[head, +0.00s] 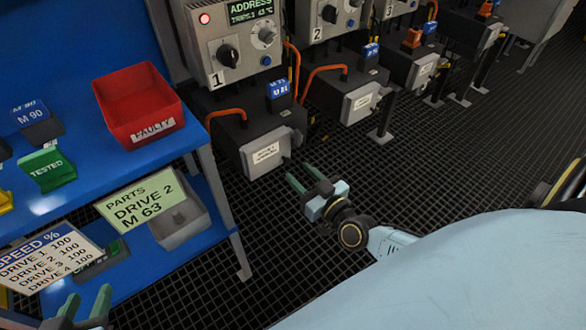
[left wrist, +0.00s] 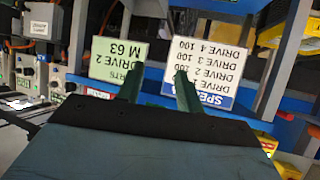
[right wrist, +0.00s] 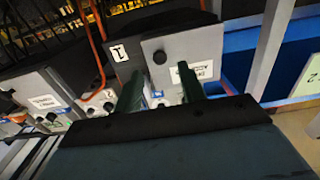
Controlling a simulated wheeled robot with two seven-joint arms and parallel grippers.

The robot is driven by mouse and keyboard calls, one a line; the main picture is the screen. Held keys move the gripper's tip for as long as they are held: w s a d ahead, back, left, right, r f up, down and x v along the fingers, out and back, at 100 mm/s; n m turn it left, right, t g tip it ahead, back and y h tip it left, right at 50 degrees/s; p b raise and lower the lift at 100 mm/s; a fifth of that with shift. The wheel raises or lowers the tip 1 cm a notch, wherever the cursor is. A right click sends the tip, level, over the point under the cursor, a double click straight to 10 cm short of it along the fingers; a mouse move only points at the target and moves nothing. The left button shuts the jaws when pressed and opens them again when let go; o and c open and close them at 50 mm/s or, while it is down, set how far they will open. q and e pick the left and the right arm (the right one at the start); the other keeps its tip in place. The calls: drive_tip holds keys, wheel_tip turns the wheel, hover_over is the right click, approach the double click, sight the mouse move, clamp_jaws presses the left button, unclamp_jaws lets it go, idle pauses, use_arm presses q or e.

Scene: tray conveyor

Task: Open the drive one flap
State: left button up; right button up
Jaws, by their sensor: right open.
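The drive one box (head: 228,122) is dark and stands under the control box marked 1. Its light grey flap (head: 264,166), with a white label, covers its front and looks shut. The flap also fills the upper middle of the right wrist view (right wrist: 205,45), with a small dark round knob on it. My right gripper (head: 304,178) is open and empty, in front of and a little right of the flap, apart from it. My left gripper (head: 87,302) is open and empty at the bottom left, by the shelf signs.
The control box (head: 221,62) has knobs and a red lamp. Other drives with grey flaps (head: 361,103) stand to the right. A red FAULTY bin (head: 125,88) sits on the blue shelf at left. An orange cable (head: 226,114) runs to drive one. The dark grid floor (head: 330,250) is clear.

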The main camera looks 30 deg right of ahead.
sight(289, 162)
drive_tip(key=w, duration=0.3)
drive_tip(key=shift+a+b, duration=0.1)
drive_tip(key=shift+b, duration=0.3)
use_arm(q)
drive_tip(key=shift+w+d+r+t+h, duration=0.25)
drive_tip(key=shift+w+r+t, duration=0.1)
drive_tip(key=shift+r+t, duration=0.35)
drive_tip(key=shift+w+d+r+t+h, duration=0.15)
drive_tip(key=shift+w+d+r+t, duration=0.25)
drive_tip(key=shift+r, duration=0.45)
drive_tip(key=shift+w+d+r+t+h, duration=0.15)
drive_tip(key=shift+w+r+t+h, duration=0.1)
drive_tip(key=shift+r+t, duration=0.5)
use_arm(e)
drive_tip(key=shift+w, duration=0.5)
clamp_jaws()
